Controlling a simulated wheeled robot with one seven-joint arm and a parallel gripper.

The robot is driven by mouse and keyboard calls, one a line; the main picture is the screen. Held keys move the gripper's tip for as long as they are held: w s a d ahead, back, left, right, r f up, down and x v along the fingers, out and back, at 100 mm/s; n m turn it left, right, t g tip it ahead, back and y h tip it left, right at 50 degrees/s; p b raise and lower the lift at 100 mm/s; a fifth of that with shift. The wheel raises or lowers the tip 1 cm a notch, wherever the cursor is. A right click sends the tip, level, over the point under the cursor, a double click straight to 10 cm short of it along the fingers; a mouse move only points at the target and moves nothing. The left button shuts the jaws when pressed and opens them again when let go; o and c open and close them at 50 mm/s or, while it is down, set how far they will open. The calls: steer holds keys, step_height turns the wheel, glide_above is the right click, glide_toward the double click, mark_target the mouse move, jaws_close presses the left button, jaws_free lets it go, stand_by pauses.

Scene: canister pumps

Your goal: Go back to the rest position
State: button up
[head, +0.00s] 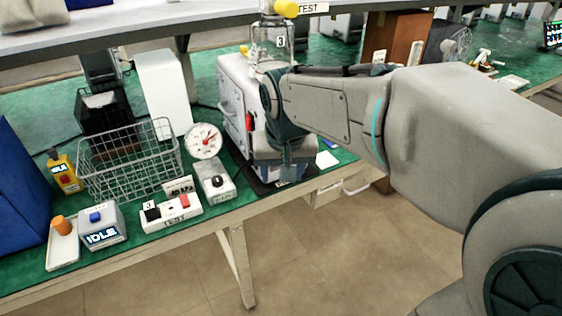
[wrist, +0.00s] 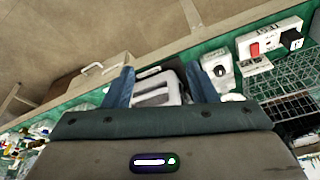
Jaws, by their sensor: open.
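My gripper (head: 284,172) hangs over the bench's front edge at the right of the head view, in front of a white machine (head: 232,95) with a red lever. The arm hides much of the machine's right side. In the wrist view my gripper (wrist: 160,84) shows its two blue-grey fingers spread apart. A pale grey-white part (wrist: 156,93) shows between and beyond them; I cannot tell whether it is touched. Nothing is seen held.
A wire basket (head: 128,160), a round gauge (head: 203,141), a knob box (head: 216,182), a TEST switch box (head: 172,212) and an IDLE box (head: 102,226) stand left of my gripper. A clear jar with a yellow cap (head: 285,9) rises behind the arm. The floor in front is clear.

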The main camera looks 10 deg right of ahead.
steer(key=shift+s+d, duration=0.1)
steer(key=shift+s, duration=0.1)
stand_by(0.3)
steer(key=s+d+f+p, duration=0.1)
steer(key=s, duration=0.4)
steer(key=s+d+f+n+p, duration=0.1)
steer(key=s+d+f+p, duration=0.1)
steer(key=s, duration=0.4)
steer(key=shift+d, duration=0.25)
